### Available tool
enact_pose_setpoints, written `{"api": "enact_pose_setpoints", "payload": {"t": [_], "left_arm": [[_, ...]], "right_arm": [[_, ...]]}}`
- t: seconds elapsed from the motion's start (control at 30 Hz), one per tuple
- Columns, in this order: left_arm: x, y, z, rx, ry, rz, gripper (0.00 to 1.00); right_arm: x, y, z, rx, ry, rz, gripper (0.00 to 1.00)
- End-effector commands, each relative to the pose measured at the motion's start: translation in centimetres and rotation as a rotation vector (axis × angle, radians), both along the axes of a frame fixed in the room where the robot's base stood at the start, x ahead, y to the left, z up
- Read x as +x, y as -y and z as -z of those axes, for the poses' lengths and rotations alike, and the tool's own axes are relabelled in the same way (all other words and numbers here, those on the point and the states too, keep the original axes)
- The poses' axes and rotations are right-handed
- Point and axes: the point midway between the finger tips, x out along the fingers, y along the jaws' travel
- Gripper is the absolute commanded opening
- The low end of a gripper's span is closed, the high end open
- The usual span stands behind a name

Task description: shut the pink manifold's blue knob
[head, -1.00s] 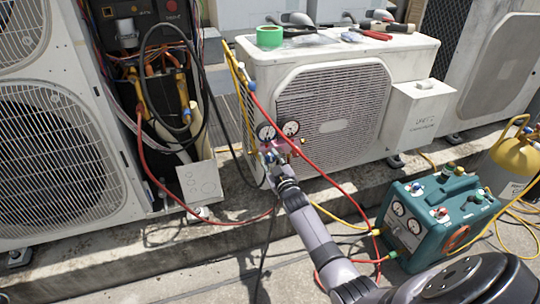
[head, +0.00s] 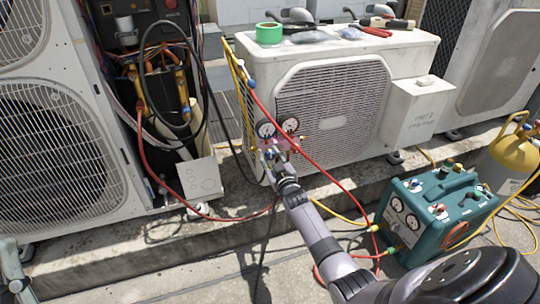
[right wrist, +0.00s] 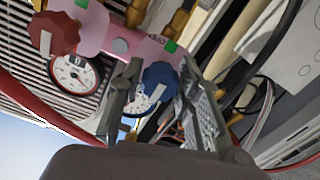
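The pink manifold (right wrist: 95,25) hangs in front of the white condenser, with two round gauges, and shows small in the head view (head: 279,145). In the right wrist view its blue knob (right wrist: 159,76) sits between the fingers of my right gripper (right wrist: 162,90), which appear to touch it on both sides. A white mark shows on the knob. The red knob (right wrist: 54,34) is to the left, clear of the fingers. In the head view my right gripper (head: 272,157) is at the manifold's lower front. A grey part at the lower left edge seems to be my left gripper (head: 14,278).
Red and yellow hoses run from the manifold past my right arm. A teal recovery machine (head: 432,222) stands at the right. Green tape (head: 269,33) and tools lie on the condenser (head: 412,52). An open electrical unit (head: 150,90) is at the left.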

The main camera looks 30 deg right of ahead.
Motion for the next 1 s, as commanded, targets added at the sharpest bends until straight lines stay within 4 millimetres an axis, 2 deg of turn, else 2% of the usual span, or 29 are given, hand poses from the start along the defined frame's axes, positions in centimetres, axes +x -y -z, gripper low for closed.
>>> {"api": "enact_pose_setpoints", "payload": {"t": [0.2, 0.57, 0.77, 1.0], "left_arm": [[0.0, 0.0, 0.0, 0.000, 0.001, 0.000, 0.00], [0.0, 0.0, 0.1, 0.000, -0.002, 0.001, 0.00], [0.0, 0.0, 0.0, 0.000, -0.001, 0.001, 0.00], [0.0, 0.0, 0.0, -0.001, 0.000, 0.001, 0.00]], "right_arm": [[0.0, 0.0, -0.1, 0.000, 0.002, -0.001, 0.47], [-0.2, -0.1, -0.2, -0.001, 0.003, -0.001, 0.47], [-2.4, -0.6, -0.1, -0.002, 0.003, -0.001, 0.47], [-6.9, -1.7, 0.0, 0.000, 0.001, 0.000, 0.47]]}}
